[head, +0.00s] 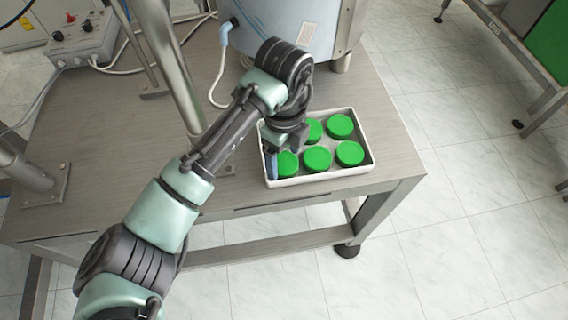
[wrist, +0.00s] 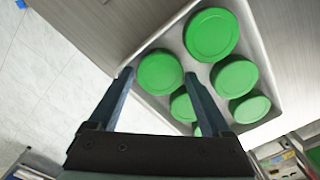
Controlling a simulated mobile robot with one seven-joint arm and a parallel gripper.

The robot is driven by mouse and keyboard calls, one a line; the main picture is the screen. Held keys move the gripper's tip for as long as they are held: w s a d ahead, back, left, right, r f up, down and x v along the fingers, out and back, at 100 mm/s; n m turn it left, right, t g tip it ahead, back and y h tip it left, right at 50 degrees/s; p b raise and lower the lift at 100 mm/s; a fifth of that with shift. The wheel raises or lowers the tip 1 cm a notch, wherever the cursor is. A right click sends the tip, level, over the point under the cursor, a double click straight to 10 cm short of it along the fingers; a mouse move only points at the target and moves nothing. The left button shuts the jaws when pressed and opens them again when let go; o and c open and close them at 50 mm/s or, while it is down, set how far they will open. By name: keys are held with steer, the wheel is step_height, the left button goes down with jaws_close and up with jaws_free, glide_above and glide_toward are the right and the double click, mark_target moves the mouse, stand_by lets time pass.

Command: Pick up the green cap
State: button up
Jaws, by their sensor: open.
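Several round green caps lie in a white tray (head: 322,177) on the table, in two rows. The front-left cap (head: 287,163) is partly covered by my gripper (head: 283,152) in the head view. In the wrist view this cap (wrist: 159,72) shows between and beyond the two fingertips. My gripper (wrist: 157,76) is open and empty, pointing down over the tray's left end. One finger appears near the left side of that cap; whether it touches cannot be told. The back-left cap (wrist: 212,35) is hidden by my arm in the head view and clear in the wrist view.
The tray's raised rim (wrist: 262,45) surrounds the caps. A large metal drum (head: 300,25) stands behind the tray. A metal post (head: 172,70) rises left of my arm. A control box (head: 85,38) with cables sits at the back left.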

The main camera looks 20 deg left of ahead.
steer(key=shift+f, duration=0.45)
steer(key=shift+c, duration=0.3)
steer(key=c, duration=0.9)
steer(key=shift+c, duration=0.2)
steer(key=shift+r, duration=0.15)
